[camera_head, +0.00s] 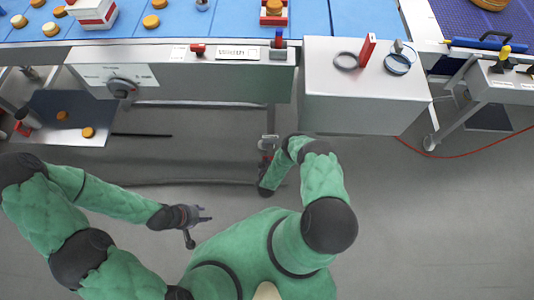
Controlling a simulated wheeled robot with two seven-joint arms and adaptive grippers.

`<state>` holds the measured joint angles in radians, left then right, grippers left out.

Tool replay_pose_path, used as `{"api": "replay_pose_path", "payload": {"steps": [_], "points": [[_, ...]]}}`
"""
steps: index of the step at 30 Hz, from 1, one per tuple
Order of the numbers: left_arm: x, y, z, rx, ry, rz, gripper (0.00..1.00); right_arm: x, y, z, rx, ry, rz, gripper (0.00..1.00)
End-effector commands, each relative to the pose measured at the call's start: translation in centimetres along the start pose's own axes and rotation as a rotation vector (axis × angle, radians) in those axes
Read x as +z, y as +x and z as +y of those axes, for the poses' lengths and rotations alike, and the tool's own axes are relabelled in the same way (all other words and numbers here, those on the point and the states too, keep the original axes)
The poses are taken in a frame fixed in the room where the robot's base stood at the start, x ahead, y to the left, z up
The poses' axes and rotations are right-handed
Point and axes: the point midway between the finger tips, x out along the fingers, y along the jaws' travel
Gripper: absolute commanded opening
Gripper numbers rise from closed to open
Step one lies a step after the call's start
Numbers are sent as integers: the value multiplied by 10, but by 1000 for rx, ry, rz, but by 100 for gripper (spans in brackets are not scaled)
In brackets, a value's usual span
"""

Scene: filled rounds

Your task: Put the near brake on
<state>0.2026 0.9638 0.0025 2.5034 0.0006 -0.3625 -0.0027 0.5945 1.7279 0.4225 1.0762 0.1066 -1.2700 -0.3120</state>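I cannot pick out a brake for certain. A small red and grey part (268,143) sits low on the leg under the long table, beside my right forearm; it is too small to tell what it is. A caster wheel (430,143) stands on the floor under the right-hand cart. My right gripper (265,190) points down below that leg; its fingers are hidden or too dark to make out. My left gripper (199,226) is empty above the bare floor, its two fingers spread apart.
The long table (190,75) carries a blue belt with round pastries. A grey box (365,95) juts out toward me, bearing rings and a red block (367,50). A red cable (470,148) lies on the floor at right. A low tray (70,105) with pastries is at left.

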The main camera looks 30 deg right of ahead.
Motion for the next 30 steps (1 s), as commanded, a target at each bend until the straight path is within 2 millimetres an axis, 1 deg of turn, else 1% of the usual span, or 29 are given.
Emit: {"api": "replay_pose_path", "payload": {"steps": [7, 11, 14, 17, 27, 28, 29, 30], "points": [[0, 0, 0, 0, 0, 0, 40, 0, 1, 0, -1, 0, 0, 0], [0, 4, -2, 0, 0, 0, 40, 0, 8, 0, -1, 0, 1, 0], [0, 10, -4, 0, 0, 0, 40, 1, 21, 0, -1, 0, 2, 0], [-1, 19, -7, 0, 0, 0, 40, 2, 39, 0, -1, 0, 2, 0], [-2, 49, -18, 0, 0, 0, 40, 2, 102, -1, -2, 0, 2, 0], [-2, 52, -18, 0, 0, 0, 40, 4, 106, -1, -2, 0, 0, 0], [-2, 54, -19, 0, 0, 0, 40, 13, 104, -1, -3, 0, -6, 0], [-2, 56, -20, 0, 0, 0, 40, 18, 106, -1, -2, 0, -5, 0]]}}
